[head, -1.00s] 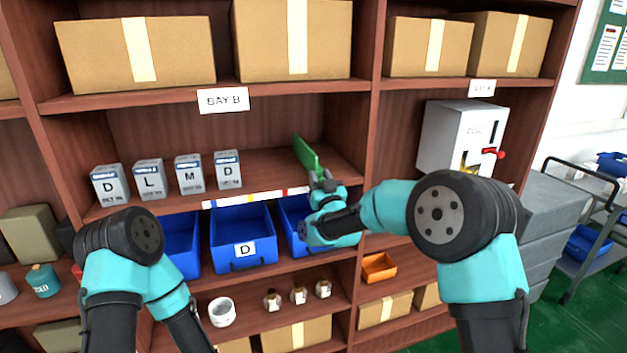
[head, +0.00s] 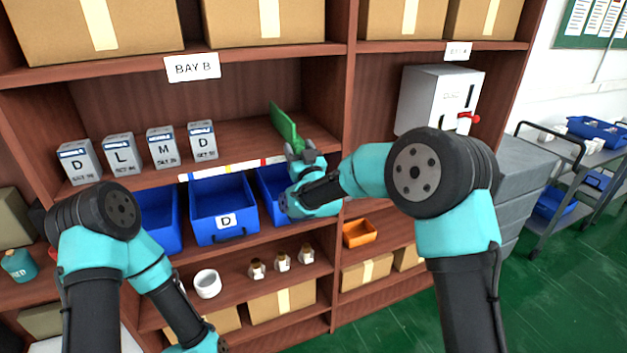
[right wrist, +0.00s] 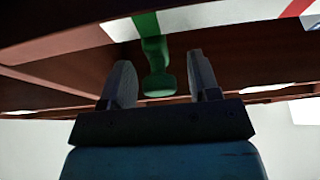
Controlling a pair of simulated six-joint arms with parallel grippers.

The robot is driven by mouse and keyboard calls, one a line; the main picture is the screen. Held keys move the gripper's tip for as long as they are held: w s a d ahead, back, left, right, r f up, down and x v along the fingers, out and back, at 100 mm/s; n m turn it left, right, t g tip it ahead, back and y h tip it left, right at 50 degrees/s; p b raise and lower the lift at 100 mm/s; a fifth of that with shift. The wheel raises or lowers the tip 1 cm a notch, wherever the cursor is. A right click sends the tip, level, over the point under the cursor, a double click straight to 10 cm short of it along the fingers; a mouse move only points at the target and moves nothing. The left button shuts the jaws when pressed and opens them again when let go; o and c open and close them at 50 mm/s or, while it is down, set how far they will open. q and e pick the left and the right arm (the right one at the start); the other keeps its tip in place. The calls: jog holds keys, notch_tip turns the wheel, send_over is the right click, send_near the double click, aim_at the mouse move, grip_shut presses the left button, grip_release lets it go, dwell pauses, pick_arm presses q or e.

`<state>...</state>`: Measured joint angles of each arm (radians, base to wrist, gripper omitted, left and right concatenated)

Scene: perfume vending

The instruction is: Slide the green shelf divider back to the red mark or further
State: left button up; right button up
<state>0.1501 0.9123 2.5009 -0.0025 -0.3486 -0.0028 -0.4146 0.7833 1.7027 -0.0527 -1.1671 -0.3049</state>
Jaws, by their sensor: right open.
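The green shelf divider (head: 284,126) stands upright on the Bay B shelf, right of the boxes. In the right wrist view its green front part (right wrist: 156,65) hangs at the shelf edge between my fingers, with a gap on both sides. My right gripper (head: 298,146) is open at the front end of the divider. It also shows open in the right wrist view (right wrist: 162,80). A strip (head: 232,169) with white, blue, yellow and red sections runs along the shelf's front edge. My left arm is at the lower left; its gripper is not clearly visible.
Several labelled boxes (head: 162,147) stand left on the same shelf. Blue bins (head: 224,207) sit below, one partly behind my right arm. A white dispenser (head: 436,98) with a red lever stands in the bay to the right. Shelf space between boxes and divider is clear.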

jog(key=v, duration=1.6)
jog(key=shift+s+d, duration=0.1)
jog(key=s+d+f+m+g+h, duration=0.1)
jog(key=s+d+f+g, duration=0.2)
jog(key=f, duration=0.6)
jog(key=s+d+f+m+g+h, duration=0.1)
jog(key=d+f+g, duration=0.3)
jog(key=f, duration=0.5)
jog(key=s+d+f+m+g+h, duration=0.1)
jog(key=s+d+f+g, duration=0.2)
jog(key=f, duration=0.6)
jog(key=s+d+f+m+g, duration=0.1)
jog(key=s+d+f+g, duration=0.3)
jog(key=s+f, duration=0.3)
jog(key=s+d+f+m+g, duration=0.1)
jog(key=s+d+f+g, duration=0.3)
jog(key=s, duration=0.9)
notch_tip(320, 180, down, 4)
jog(key=shift+s+r+m+g+h, duration=0.1)
jog(key=shift+s+m+g+h, duration=0.25)
jog(key=shift+g, duration=0.85)
jog(key=shift+w, duration=0.15)
